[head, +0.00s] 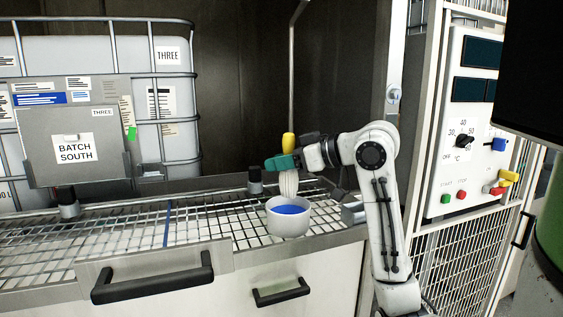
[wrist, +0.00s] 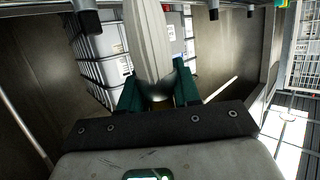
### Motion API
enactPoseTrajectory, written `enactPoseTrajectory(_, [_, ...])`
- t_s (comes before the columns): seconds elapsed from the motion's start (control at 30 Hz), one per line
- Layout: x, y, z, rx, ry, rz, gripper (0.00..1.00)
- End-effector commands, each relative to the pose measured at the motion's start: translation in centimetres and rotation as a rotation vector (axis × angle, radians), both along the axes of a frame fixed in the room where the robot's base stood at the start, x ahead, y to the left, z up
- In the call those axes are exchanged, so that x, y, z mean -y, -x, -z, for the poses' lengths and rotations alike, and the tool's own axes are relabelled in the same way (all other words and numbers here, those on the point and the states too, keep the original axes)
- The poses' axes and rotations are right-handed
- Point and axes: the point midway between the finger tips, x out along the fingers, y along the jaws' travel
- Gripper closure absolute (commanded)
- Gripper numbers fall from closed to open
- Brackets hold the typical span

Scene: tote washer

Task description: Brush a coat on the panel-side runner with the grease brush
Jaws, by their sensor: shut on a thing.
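My gripper (head: 284,163) has teal fingers and is shut on the grease brush. The brush has a yellow handle (head: 288,141) pointing up and pale bristles (head: 289,184) pointing down. In the wrist view the pale brush part (wrist: 152,45) stands between the fingers (wrist: 158,92). The bristles hang at the back rim of a white bowl (head: 288,225) with blue grease (head: 289,210) in it. I cannot tell whether the tips touch the grease. I cannot clearly make out the panel-side runner; my arm covers part of the right end of the rack.
The bowl stands on a wire rack (head: 130,235) with a blue strip (head: 167,222) across it. Behind is a caged white tank (head: 110,60) with a BATCH SOUTH sign (head: 74,148). A control panel (head: 470,130) stands at right. Drawers with black handles (head: 152,284) are below the rack.

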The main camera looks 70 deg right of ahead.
Motion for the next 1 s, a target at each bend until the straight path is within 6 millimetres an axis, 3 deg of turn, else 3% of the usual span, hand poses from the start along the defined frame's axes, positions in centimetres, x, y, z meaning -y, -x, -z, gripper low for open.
enactPoseTrajectory(1.0, [0.0, 0.0, 4.5, 0.0, 0.0, -0.001, 1.0])
